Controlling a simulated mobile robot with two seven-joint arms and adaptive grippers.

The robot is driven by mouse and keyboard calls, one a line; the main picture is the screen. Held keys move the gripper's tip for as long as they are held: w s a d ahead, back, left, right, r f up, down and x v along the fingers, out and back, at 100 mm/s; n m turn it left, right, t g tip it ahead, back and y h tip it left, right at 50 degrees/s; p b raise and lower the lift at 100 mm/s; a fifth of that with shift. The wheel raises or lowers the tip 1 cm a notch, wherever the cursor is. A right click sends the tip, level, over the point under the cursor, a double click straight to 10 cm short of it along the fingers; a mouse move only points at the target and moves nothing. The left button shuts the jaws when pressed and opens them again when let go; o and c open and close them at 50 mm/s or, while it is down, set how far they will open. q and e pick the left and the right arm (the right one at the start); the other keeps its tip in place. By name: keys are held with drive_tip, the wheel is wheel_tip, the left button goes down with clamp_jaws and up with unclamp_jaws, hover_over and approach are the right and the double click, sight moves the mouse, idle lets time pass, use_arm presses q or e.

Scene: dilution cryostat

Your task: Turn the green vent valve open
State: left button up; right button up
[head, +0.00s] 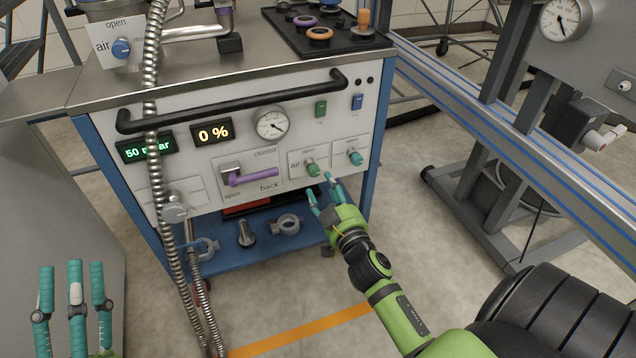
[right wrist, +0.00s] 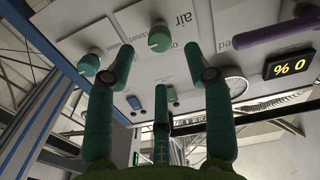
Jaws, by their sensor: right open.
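The green vent valve is a round green knob (head: 313,169) on the cart's white front panel, beside the labels "air" and "open". In the right wrist view the knob (right wrist: 159,38) shows a light pointer mark and sits beyond the fingertips, between the two outer fingers. My right gripper (head: 322,184) is open and empty just in front of and below the knob; in the right wrist view its fingers (right wrist: 160,66) are spread and appear apart from the knob. My left gripper (head: 73,268) is open and empty at the lower left, away from the cart.
A second teal knob (head: 356,158) sits right of the valve. A purple lever (head: 252,178) is to its left. A black handle bar (head: 235,100) crosses the panel above, near a gauge (head: 271,124). The displays read "50 mbar" and "0 %". A metal hose (head: 152,110) hangs at left.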

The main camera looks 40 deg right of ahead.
sight(315, 173)
drive_tip(key=b+x, duration=0.1)
drive_tip(key=x, duration=0.3)
drive_tip(key=shift+w+d, duration=0.1)
drive_tip(key=shift+w, duration=0.3)
use_arm(q)
drive_tip(key=s+r+m+t+h, duration=0.1)
drive_tip(key=s+r+t+h, duration=0.1)
drive_tip(key=s+r+h, duration=0.1)
drive_tip(key=shift+s+d+r+m+t+h, duration=0.15)
drive_tip(key=shift+s+r+m+t+h, duration=0.2)
drive_tip(key=shift+s+r, duration=0.4)
use_arm(e)
drive_tip(key=shift+w+d, duration=0.15)
drive_tip(key=shift+w, duration=0.5)
clamp_jaws()
